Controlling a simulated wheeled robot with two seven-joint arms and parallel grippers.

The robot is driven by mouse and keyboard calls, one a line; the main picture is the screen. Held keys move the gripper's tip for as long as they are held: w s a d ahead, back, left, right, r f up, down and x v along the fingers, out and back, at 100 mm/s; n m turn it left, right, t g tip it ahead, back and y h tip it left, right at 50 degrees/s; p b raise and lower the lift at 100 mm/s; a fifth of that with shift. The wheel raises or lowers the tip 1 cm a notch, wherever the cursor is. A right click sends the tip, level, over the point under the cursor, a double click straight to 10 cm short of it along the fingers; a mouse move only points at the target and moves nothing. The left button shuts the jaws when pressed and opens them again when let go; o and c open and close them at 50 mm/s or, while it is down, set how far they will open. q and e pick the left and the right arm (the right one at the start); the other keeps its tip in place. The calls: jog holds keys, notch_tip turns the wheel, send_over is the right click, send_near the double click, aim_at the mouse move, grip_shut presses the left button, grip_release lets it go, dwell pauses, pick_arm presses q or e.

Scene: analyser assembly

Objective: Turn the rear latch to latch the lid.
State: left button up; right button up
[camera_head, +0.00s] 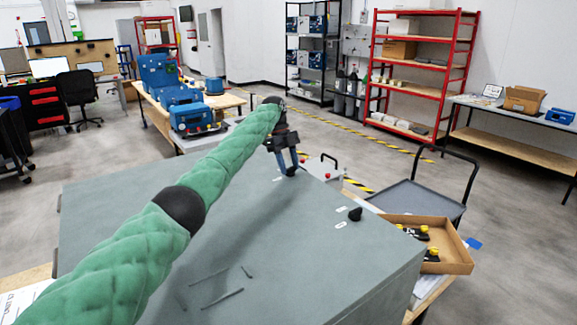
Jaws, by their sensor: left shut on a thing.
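The grey lid (180,225) lies flat and closed on top of the large analyser case in front of me. My left gripper (289,172) points down at the lid's far right edge. Its fingers are shut on the rear latch, which they mostly hide, so its angle cannot be told. A second latch, a black knob (355,214), stands on the lid's right edge nearer to me, apart from the gripper. My right gripper is not in view.
An open cardboard box (460,262) with black and yellow items sits beside the case on the right. A grey cart (412,200) with a black handle stands behind it. A light box with a black handle (322,172) is just beyond the gripper.

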pick_arm(q)
jog(key=shift+m, duration=0.7)
jog(key=shift+y, duration=0.3)
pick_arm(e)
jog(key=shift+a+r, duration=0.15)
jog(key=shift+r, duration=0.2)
pick_arm(q)
jog(key=o, duration=1)
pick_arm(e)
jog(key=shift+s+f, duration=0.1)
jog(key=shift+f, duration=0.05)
